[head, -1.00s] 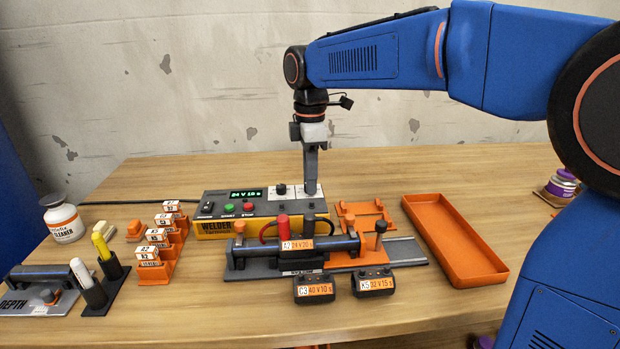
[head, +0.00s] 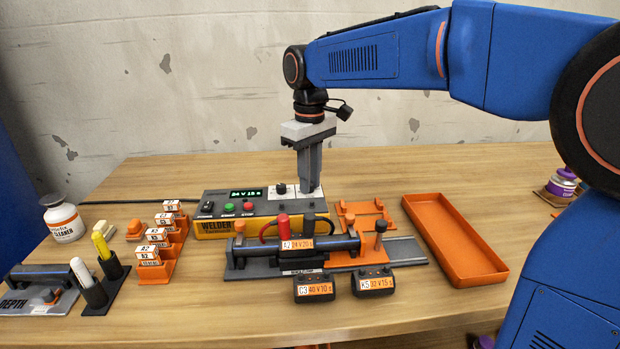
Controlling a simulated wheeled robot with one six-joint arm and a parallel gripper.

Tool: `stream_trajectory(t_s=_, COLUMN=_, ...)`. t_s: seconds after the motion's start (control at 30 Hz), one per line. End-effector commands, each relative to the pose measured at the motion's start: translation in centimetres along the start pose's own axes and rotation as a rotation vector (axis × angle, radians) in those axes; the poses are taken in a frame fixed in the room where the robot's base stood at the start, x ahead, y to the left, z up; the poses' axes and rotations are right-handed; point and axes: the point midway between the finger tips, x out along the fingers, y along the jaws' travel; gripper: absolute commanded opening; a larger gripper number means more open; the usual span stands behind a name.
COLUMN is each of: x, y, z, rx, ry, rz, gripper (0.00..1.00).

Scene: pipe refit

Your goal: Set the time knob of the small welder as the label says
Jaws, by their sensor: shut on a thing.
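The small welder (head: 215,228) is a yellow and grey box at the back middle of the table. Its green display (head: 246,193) reads 24 V 15 s. One dark knob (head: 280,188) shows on its white panel. My gripper (head: 312,190) points down at the panel's right side, shut on the time knob, which its fingers mostly hide. The label (head: 298,244) on the coupler clamped in front of the welder seems to read 24 V 20 s. A red plug (head: 283,226) and a black plug (head: 308,226) stand on that coupler.
Two loose black couplers with labels (head: 315,289) (head: 375,283) lie in front of the clamp. An empty orange tray (head: 455,240) is at right. Orange label holders (head: 157,267), marker pens (head: 92,287) and a cleaner bottle (head: 62,220) stand at left.

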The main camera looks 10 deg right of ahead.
Motion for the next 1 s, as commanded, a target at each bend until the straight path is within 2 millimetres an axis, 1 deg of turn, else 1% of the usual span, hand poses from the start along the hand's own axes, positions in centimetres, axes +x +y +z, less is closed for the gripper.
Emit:
stream_trajectory(t_s=0.3, x=-0.07, y=-0.04, z=-0.04, rx=0.281, ry=0.002, rz=0.001, gripper=0.0)
stream_trajectory(t_s=0.5, x=-0.07, y=-0.08, z=-0.05, rx=0.419, ry=0.002, rz=0.001, gripper=0.0)
stream_trajectory(t_s=0.7, x=-0.08, y=-0.1, z=-0.07, rx=0.51, ry=0.002, rz=0.001, gripper=0.0)
stream_trajectory(t_s=1.0, x=-0.09, y=-0.1, z=-0.08, rx=0.563, ry=0.003, rz=0.001, gripper=0.0)
